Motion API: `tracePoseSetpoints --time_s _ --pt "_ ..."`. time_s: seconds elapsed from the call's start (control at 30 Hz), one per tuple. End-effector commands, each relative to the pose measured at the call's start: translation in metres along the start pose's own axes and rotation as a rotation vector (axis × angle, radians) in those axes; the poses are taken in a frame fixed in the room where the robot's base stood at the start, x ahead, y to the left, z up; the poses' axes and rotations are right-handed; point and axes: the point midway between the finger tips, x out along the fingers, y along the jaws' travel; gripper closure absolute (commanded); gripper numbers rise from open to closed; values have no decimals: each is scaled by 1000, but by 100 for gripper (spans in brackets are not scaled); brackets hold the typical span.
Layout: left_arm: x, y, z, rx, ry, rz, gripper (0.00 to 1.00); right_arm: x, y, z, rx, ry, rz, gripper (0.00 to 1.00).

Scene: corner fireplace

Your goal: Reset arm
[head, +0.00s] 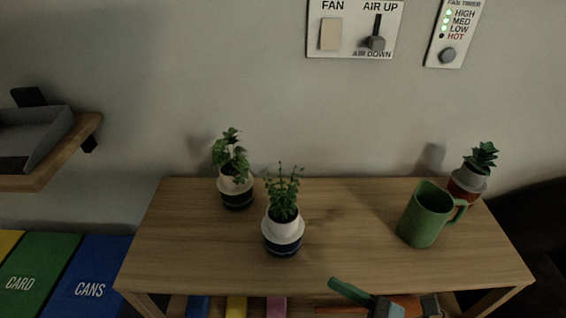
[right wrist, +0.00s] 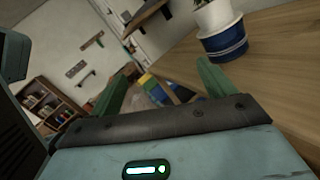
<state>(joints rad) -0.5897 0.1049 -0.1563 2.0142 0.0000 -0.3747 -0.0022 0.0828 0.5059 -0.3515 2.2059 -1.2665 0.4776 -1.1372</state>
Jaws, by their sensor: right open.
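My right gripper (head: 352,292) shows at the bottom of the head view, just off the table's front edge, with a green finger and an orange part of my arm. In the right wrist view its two green fingers (right wrist: 160,90) stand wide apart with nothing between them. The wooden table (head: 340,250) lies beyond it. A potted plant in a white and blue pot (head: 283,235) stands on the table; that pot also shows in the right wrist view (right wrist: 220,35), to the right of the fingers and apart from them. My left gripper is not in view.
Also on the table are a second potted plant (head: 236,188), a green mug (head: 426,215) and a succulent (head: 470,180). Books (head: 236,306) sit below the tabletop. Bins (head: 90,280) stand at left under a wall shelf (head: 60,160). The front-right tabletop is clear.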

Motion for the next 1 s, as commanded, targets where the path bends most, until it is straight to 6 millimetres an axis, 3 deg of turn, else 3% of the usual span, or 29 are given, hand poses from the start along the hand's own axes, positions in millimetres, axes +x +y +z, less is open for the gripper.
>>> tracePoseSetpoints --time_s 0.1,0.23,0.37,0.47,0.57,0.7,0.83,0.97,1.0 --pt "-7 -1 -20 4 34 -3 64 -10 -12 8 336 -110 -116 18" --pt "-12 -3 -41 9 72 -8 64 -32 -31 2 765 -260 -262 18" --pt "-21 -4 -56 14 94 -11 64 -65 -48 -22 1241 -453 -428 18" --pt "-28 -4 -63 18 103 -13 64 -97 -54 -52 1610 -633 -559 18" --pt "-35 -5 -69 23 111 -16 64 -130 -48 -90 1964 -841 -687 18" --pt "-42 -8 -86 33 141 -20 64 -169 -24 -141 2352 -1127 -830 18" --pt "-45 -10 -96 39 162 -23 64 -189 -2 -171 2561 -1320 -910 18" --pt "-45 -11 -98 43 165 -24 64 -197 8 -184 2642 -1404 -944 18" --pt "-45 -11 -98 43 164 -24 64 -197 9 -186 -2638 1406 943 18"
